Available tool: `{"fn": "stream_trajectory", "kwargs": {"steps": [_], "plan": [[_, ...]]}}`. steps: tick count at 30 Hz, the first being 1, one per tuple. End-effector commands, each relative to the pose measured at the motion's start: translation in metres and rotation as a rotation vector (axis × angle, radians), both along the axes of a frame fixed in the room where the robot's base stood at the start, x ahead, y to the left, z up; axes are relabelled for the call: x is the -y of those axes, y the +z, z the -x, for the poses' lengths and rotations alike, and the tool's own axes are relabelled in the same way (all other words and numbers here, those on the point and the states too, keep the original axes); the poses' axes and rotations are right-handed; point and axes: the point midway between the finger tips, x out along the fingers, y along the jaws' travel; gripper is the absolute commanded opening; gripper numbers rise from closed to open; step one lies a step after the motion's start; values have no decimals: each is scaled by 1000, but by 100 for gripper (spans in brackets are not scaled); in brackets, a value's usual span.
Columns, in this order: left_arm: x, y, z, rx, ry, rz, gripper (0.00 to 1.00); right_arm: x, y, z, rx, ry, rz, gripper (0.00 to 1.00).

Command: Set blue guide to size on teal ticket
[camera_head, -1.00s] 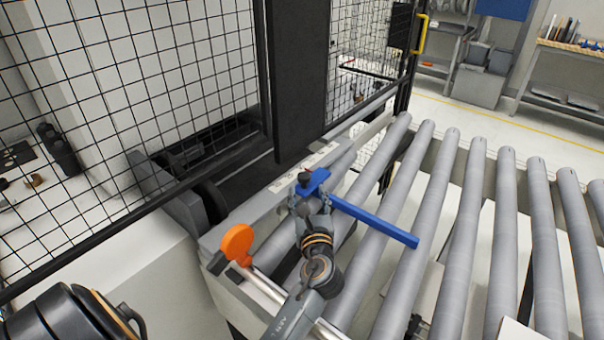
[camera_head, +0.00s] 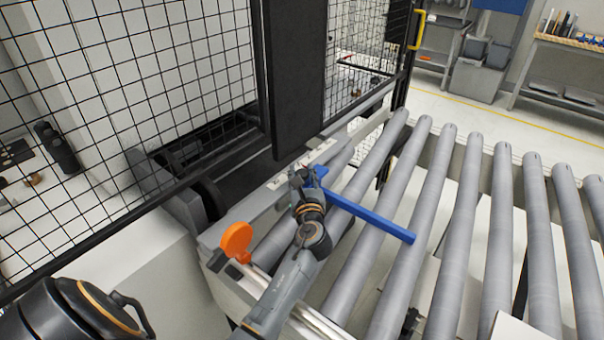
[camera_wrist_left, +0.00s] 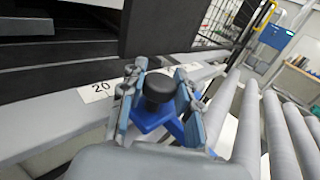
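The blue guide is a long bar (camera_head: 370,218) that lies across the grey rollers, with a blue head and a black knob (camera_wrist_left: 160,89) at its rail end. My left gripper (camera_head: 304,180) is over the head and covers part of it in the head view. In the left wrist view its two fingers (camera_wrist_left: 160,82) stand on either side of the knob, with small gaps showing, so it looks open. White tickets lie along the pale rail; one reads 20 (camera_wrist_left: 98,91). I cannot make out a teal ticket. My right gripper is not in view.
An orange round paddle (camera_head: 236,240) stands at the near end of the rail. A black mesh guard (camera_head: 150,90) and a dark upright panel (camera_head: 297,75) rise behind the rail. The rollers (camera_head: 470,220) to the right are mostly clear.

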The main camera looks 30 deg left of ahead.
Motion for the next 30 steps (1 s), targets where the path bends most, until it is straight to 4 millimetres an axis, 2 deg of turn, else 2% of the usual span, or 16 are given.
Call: {"fn": "stream_trajectory", "kwargs": {"steps": [1,2,3,9,15,19,29,30], "plan": [[0,0,0,0,0,0,8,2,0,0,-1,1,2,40],[0,0,0,0,0,0,2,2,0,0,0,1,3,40],[0,0,0,0,0,0,0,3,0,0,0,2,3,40],[0,1,3,-1,0,0,0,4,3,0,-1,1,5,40],[-3,3,32,-6,0,-1,0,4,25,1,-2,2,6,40],[-3,0,47,-5,-1,0,0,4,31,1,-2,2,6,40],[-3,-1,50,0,-2,3,0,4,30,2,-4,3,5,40],[-3,-1,50,-2,-3,3,34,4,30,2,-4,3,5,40]]}}
